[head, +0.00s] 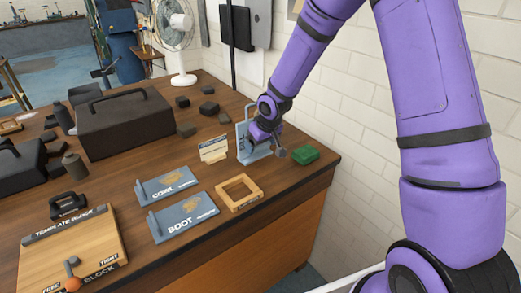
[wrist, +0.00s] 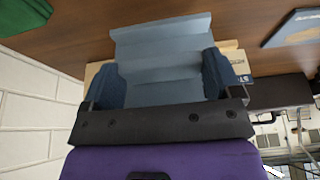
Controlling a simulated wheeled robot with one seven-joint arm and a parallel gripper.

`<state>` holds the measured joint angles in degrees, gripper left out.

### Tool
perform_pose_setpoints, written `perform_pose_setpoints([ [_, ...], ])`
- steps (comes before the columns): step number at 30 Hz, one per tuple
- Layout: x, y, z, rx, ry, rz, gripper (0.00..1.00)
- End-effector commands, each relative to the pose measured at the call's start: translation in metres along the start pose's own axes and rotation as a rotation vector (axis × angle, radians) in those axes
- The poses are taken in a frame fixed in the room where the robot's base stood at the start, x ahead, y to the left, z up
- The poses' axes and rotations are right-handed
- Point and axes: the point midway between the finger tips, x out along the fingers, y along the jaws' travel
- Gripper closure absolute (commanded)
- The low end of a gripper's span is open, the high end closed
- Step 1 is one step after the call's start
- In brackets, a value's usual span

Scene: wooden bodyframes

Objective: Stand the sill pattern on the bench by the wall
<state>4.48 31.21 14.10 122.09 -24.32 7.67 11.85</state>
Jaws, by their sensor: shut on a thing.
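My gripper (head: 262,137) is shut on a blue-grey plate, taken as the sill pattern (head: 243,131), near the bench's right end by the wall. The plate is roughly upright and its lower edge is at or just above the bench top (head: 222,118); I cannot tell if it touches. In the wrist view the sill pattern (wrist: 165,60) shows as a stepped, bent plate between two dark blue finger pads. Its label is not readable. Two similar plates lie flat, one with a label like COWL (head: 167,186) and one marked BOOT (head: 184,217).
A green block (head: 305,154) sits right of the gripper at the bench's end. A small text card (head: 213,150) stands just left, and a square wooden frame (head: 240,192) lies in front. Dark blocks, a black toolbox (head: 125,125) and a fan (head: 176,35) stand behind. White brick wall (head: 350,100) borders the right.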

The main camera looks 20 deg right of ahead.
Motion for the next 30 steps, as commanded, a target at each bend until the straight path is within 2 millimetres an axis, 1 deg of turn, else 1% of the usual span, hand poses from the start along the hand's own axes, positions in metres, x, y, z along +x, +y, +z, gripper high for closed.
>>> perform_pose_setpoints([
  [6,0.005,0.007,-0.011,0.002,0.001,0.0,0.44],
  [12,0.032,0.005,0.001,-0.002,-0.002,-0.001,0.44],
  [14,0.037,0.006,0.002,-0.002,-0.001,0.0,0.44],
  [26,0.041,0.006,0.004,-0.001,0.0,0.0,0.44],
  [27,0.041,0.006,0.004,0.0,0.0,0.0,0.06],
  [28,0.041,0.006,0.004,0.0,0.0,0.0,0.0],
  [30,0.041,0.006,0.004,0.0,0.0,0.0,0.0],
])
